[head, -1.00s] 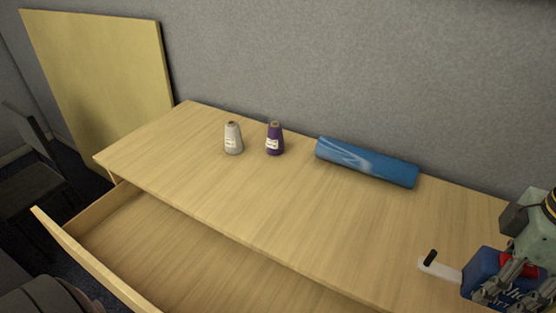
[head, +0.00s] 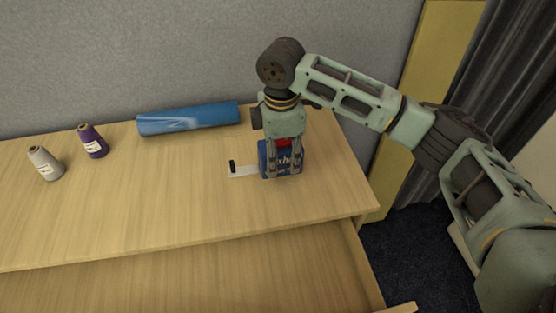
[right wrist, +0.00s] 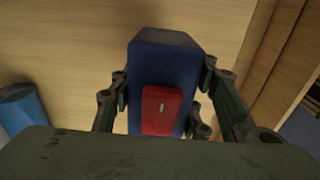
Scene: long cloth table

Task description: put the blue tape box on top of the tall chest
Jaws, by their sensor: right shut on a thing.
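The blue tape box (head: 286,161) with white lettering and a red part stands upright at the right part of the tall chest's wooden top (head: 180,200). My right gripper (head: 284,172) comes down from above and is shut on the box, one finger on each side. In the right wrist view the blue box (right wrist: 163,65) sits between the fingers, with its red part (right wrist: 160,110) facing the camera. The box looks at or very near the top; I cannot tell whether it touches. My left gripper is not in view.
A blue roll (head: 188,118), a purple cone (head: 92,141) and a grey cone (head: 45,163) stand or lie to the left. A white strip with a black end (head: 241,169) lies beside the box. A drawer (head: 300,270) is open below the front edge.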

